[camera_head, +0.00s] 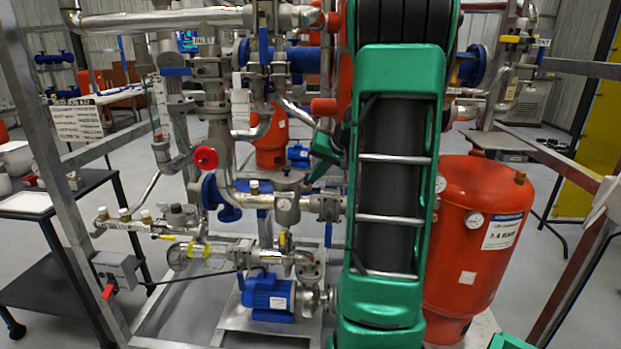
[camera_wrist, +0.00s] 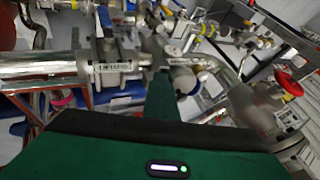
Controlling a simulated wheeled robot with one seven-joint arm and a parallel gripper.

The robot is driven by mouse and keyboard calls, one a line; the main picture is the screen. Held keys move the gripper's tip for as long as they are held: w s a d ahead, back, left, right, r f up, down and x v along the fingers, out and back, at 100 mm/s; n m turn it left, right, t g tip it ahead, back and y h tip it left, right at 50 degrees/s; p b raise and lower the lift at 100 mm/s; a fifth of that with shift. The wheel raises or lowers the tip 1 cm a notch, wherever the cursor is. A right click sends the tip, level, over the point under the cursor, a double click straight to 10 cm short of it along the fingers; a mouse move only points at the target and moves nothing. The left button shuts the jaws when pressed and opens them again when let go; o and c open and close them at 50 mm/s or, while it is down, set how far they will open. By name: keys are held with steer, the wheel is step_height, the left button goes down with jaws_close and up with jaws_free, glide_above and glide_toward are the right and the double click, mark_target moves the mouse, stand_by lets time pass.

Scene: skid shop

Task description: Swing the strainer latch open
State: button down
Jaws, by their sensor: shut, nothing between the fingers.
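My gripper (camera_head: 318,160) is the dark green hand partly hidden behind my arm in the head view, among the upper pipes. In the wrist view its green fingers (camera_wrist: 161,97) are together, with nothing between them. They point at a steel pipe junction; I cannot tell whether they touch it. I cannot pick out the strainer latch for certain in either view. A clear horizontal cylinder with a yellow band (camera_head: 195,251) and a steel pot-shaped body (camera_head: 286,208) sit low on the skid, apart from the gripper. Which one is the strainer is unclear.
A red handwheel (camera_head: 205,158) juts out left of the gripper; it also shows in the wrist view (camera_wrist: 289,83). A blue pump (camera_head: 268,296) sits low. A red tank (camera_head: 480,240) stands at right. A labelled steel pipe (camera_wrist: 45,66) crosses close by in the wrist view.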

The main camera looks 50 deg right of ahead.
steer(key=s+d+r, duration=0.2)
steer(key=s+r, duration=0.6)
steer(key=s, duration=0.1)
stand_by(0.3)
steer(key=shift+d, duration=0.1)
